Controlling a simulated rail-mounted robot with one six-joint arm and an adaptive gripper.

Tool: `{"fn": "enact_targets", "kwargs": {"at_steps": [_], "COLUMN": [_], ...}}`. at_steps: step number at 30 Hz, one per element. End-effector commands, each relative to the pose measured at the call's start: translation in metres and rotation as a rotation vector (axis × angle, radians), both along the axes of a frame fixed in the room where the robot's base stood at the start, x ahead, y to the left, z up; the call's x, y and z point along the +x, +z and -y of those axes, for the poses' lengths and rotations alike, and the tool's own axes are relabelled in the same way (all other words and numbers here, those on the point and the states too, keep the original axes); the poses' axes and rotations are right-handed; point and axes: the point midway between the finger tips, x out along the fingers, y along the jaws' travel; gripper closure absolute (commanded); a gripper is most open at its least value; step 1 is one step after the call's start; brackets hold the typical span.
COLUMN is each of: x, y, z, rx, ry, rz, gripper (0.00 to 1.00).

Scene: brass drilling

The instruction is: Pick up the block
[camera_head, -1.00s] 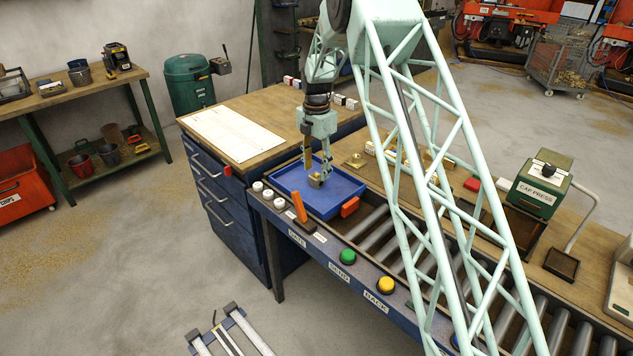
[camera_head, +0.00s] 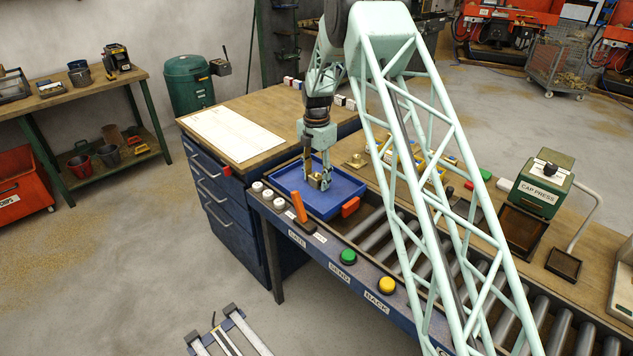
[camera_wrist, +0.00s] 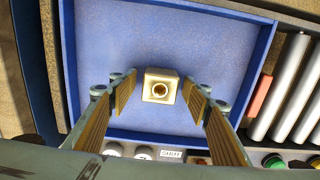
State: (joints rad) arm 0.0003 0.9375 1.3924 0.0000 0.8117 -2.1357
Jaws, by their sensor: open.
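The block (camera_wrist: 161,88) is a small brass cube with a round hole in its top. It sits in the blue tray (camera_wrist: 100,30), and in the head view the block (camera_head: 315,182) shows small near the tray's middle. My gripper (camera_wrist: 160,88) is open, with its two ribbed finger pads on the left and right of the block. A gap shows between the block and each pad. In the head view my gripper (camera_head: 318,180) points down into the tray (camera_head: 345,190), and its fingers partly hide the block.
The tray stands at the end of a roller conveyor (camera_head: 370,232). An orange lever (camera_head: 298,207), a green button (camera_head: 348,257) and a yellow button (camera_head: 386,285) line the front edge. A wooden bench with a white sheet (camera_head: 232,133) lies to the left. A cap press (camera_head: 543,185) stands at right.

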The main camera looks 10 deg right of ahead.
Motion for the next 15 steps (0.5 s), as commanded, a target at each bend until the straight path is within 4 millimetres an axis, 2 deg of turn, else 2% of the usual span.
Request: {"fn": "enact_targets", "kwargs": {"at_steps": [4,15], "x": [0.0,0.0], "y": [0.0001,0.0001], "z": [0.0,0.0], "rx": [0.0,0.0], "ry": [0.0,0.0], "rz": [0.0,0.0], "gripper": [0.57,0.9]}}
